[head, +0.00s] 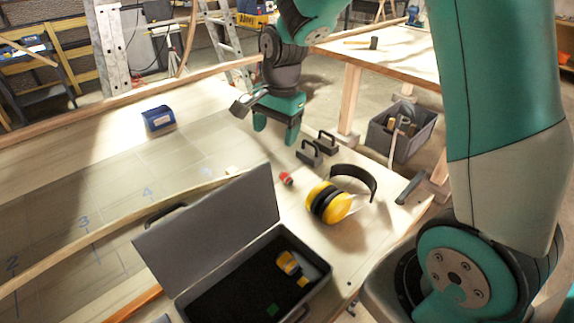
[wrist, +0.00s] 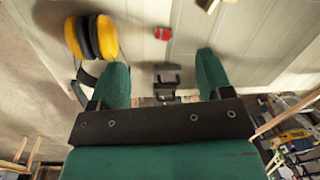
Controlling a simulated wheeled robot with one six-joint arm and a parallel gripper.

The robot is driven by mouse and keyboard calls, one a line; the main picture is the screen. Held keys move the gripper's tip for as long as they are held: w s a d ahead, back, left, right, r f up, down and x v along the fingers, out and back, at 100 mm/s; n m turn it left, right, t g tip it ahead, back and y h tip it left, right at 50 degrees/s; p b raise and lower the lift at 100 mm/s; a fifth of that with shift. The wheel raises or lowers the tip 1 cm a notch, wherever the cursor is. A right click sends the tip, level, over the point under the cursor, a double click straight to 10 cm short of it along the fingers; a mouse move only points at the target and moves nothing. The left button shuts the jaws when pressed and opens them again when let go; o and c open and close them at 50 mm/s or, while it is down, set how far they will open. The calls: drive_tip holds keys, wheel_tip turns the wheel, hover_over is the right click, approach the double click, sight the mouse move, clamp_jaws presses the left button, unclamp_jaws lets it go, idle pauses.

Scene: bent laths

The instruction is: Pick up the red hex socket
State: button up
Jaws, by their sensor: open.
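The red hex socket (head: 286,179) is a small red piece lying on the workbench, just left of the yellow earmuffs. It also shows in the wrist view (wrist: 163,34), near the top middle, beyond the fingertips. My gripper (head: 276,136) is open and empty, above the bench and behind the socket in the head view. In the wrist view its two green fingers (wrist: 168,72) stand wide apart, with a dark clamp-like block seen between them. The socket is apart from both fingers.
Yellow earmuffs (head: 330,203) lie right beside the socket. An open grey toolbox (head: 318,268) stands in front, its raised lid left of the socket. Two dark clamp-like blocks (head: 309,154) stand near the bench's far edge. A blue box (head: 158,118) sits left on clear bench.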

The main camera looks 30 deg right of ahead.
drive_tip(key=w+d+f+m+p, duration=0.1)
drive_tip(key=w+d+f+m, duration=0.1)
drive_tip(key=w+d+m, duration=0.15)
drive_tip(key=p, duration=0.3)
hover_over(285, 177)
drive_tip(key=shift+m+h, duration=0.35)
drive_tip(key=shift+h, duration=0.05)
drive_tip(key=f, duration=1.1)
drive_tip(key=shift+s+a+f, duration=0.15)
drive_tip(key=shift+a, duration=0.15)
drive_tip(key=shift+w+d+f+p, duration=0.15)
drive_tip(key=shift+f+p, duration=0.55)
drive_tip(key=shift+f, duration=0.75)
drive_tip(key=shift+w+d+f+p, duration=0.15)
drive_tip(key=shift+f+p, duration=0.5)
drive_tip(key=shift+f, duration=0.75)
drive_tip(key=shift+c, duration=0.2)
drive_tip(key=shift+s, duration=0.1)
drive_tip(key=c, duration=1)
